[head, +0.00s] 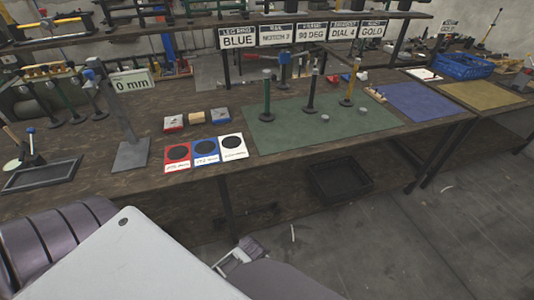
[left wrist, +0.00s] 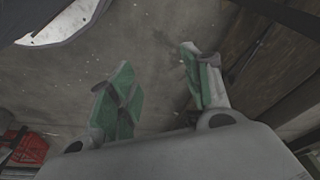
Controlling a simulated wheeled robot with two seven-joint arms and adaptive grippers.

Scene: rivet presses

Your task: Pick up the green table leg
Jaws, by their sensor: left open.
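Bare floor lies beyond the fingers, and the green leg is not in that view. In the head view, a grey part of mine shows low in the middle, below the table, well away from the leg.
Red, blue and white cards with black discs (head: 206,151) lie left of the mat. A grey stand (head: 130,140) rises farther left. Signs (head: 314,33) hang behind the legs. A blue mat (head: 420,103) lies to the right. A black bin (head: 340,178) sits below the table.

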